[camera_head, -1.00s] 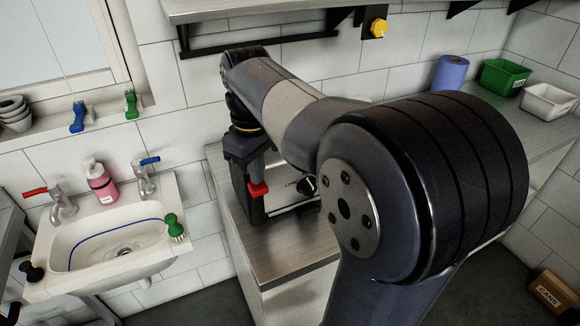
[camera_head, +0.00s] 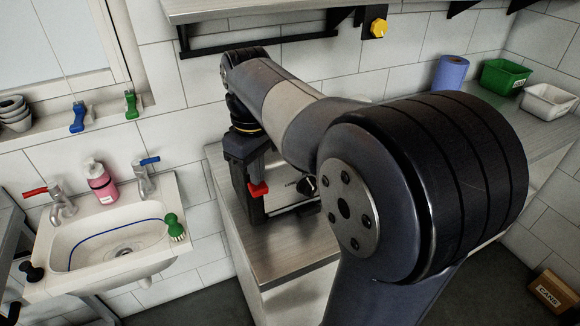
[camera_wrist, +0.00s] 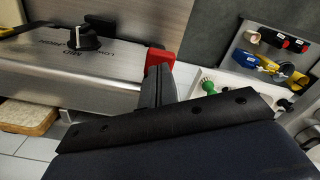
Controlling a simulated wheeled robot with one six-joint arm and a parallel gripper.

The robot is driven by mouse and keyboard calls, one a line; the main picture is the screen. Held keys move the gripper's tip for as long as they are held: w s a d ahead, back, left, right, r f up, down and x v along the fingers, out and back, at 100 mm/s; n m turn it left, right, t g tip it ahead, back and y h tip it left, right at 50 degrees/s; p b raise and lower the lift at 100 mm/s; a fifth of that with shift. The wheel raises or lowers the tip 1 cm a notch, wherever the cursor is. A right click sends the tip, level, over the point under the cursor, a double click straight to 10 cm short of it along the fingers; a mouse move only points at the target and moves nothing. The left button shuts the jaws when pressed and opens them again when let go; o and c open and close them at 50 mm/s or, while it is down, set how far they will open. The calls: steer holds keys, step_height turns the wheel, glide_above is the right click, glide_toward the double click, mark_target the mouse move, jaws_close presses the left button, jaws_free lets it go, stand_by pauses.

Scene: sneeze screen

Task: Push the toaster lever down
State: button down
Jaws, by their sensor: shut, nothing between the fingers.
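In the head view my gripper (camera_head: 254,172) points down just above the lever. I cannot tell whether they touch.
The toaster stands on a steel counter (camera_head: 285,254). A sink (camera_head: 108,240) with a pink bottle (camera_head: 101,184) and a green brush (camera_head: 175,227) is at the left. A blue roll (camera_head: 450,73), a green bin (camera_head: 504,77) and a white bin (camera_head: 548,100) stand at the back right.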

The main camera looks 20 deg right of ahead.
mark_target(258, 188)
steer(key=shift+f, duration=0.6)
stand_by(0.6)
steer(key=shift+f+b, duration=1.35)
steer(key=shift+f, duration=0.45)
steer(key=s, duration=0.1)
steer(key=s+r, duration=0.1)
steer(key=s, duration=0.1)
steer(key=s+r+p, duration=0.1)
steer(key=s, duration=0.1)
steer(key=c, duration=2.2)
jaws_free()
